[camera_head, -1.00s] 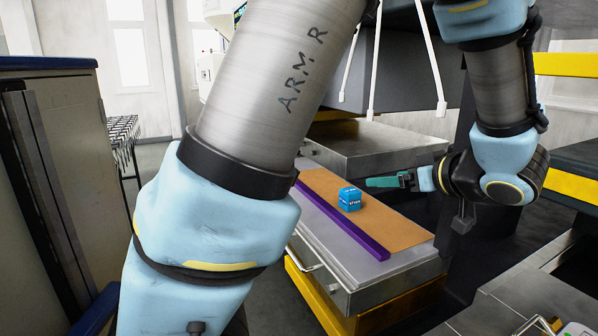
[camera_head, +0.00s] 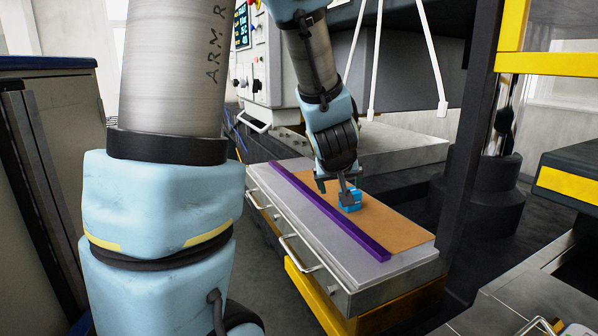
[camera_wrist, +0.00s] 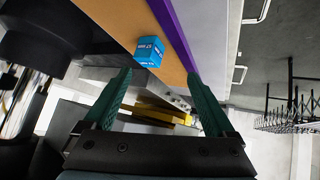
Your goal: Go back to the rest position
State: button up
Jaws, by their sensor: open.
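My gripper (camera_head: 334,184) hangs below my bent arm over the orange mat, near the blue cube in the head view. In the wrist view my gripper (camera_wrist: 161,98) shows two green fingers spread wide apart with nothing between them. The blue cube (camera_head: 350,200) with white lettering sits on the mat; my gripper partly covers it in the head view. The cube also shows in the wrist view (camera_wrist: 149,52), beyond the fingertips and apart from them.
The orange mat (camera_head: 398,231) and a purple bar (camera_head: 330,215) lie on a grey metal bench (camera_head: 310,225) with side handles. A control panel (camera_head: 259,60) stands behind. A yellow-striped black block (camera_head: 570,180) is at right. White rods hang above the bench.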

jog(key=s+a+f+m+g+y, duration=0.1)
jog(key=s+a+f+g, duration=0.2)
jog(key=s+a, duration=0.4)
jog(key=s+a+f+g+y, duration=0.1)
jog(key=s+a+f+g, duration=0.3)
jog(key=a, duration=0.5)
jog(key=s+f+b, duration=0.3)
jog(key=f+b, duration=0.7)
jog(key=shift+a, duration=0.1)
